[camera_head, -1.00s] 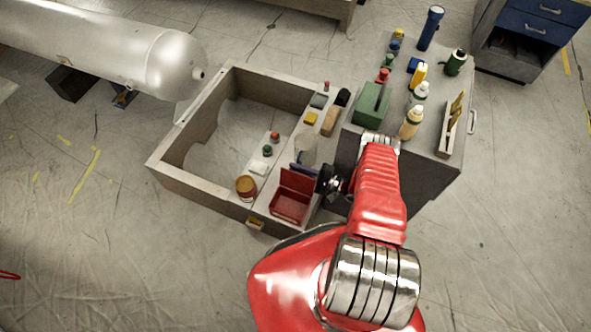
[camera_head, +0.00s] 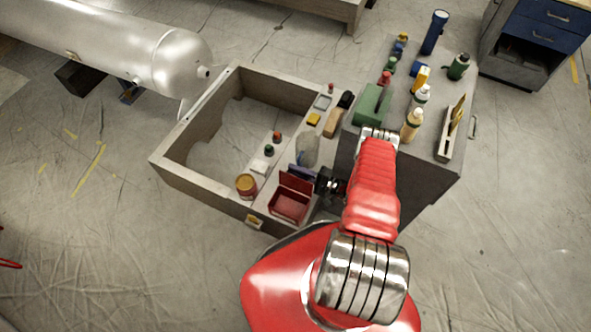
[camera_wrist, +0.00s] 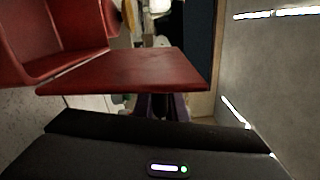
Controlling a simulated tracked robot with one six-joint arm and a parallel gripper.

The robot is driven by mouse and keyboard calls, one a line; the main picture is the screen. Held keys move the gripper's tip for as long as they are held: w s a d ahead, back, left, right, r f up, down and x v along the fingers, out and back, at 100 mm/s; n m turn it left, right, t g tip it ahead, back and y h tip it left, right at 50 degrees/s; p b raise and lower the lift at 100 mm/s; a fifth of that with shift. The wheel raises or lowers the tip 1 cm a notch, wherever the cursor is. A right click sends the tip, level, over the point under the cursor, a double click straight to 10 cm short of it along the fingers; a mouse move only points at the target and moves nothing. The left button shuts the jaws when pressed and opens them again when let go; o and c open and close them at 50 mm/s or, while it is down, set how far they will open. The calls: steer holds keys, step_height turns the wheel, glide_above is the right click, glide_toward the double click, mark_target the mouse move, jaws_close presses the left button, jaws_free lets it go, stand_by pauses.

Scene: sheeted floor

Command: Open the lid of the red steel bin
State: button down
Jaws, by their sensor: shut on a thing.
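The red steel bin (camera_head: 288,206) sits on the near right part of the wooden frame in the head view. Its lid (camera_head: 296,183) stands raised along the bin's far side, leaving the inside visible. In the wrist view the red lid (camera_wrist: 130,72) spreads across the middle, with the bin (camera_wrist: 40,40) at upper left. My gripper (camera_head: 325,185) is at the right end of the lid and appears shut on it. The fingertips and the exact contact are hidden by the lid and my dark gripper body.
A wooden frame (camera_head: 190,185) with a wide cut-out carries small items, including a red-and-yellow tin (camera_head: 246,185) left of the bin. A grey cabinet (camera_head: 436,165) with bottles stands close on the right. A silver tank (camera_head: 170,60) lies at upper left. Floor at lower left is clear.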

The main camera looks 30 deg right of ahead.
steer(key=shift+a, duration=0.1)
steer(key=c, duration=1.8)
jaws_free()
steer(key=shift+s, duration=0.1)
steer(key=v, duration=1.3)
steer(key=shift+s+d, duration=0.25)
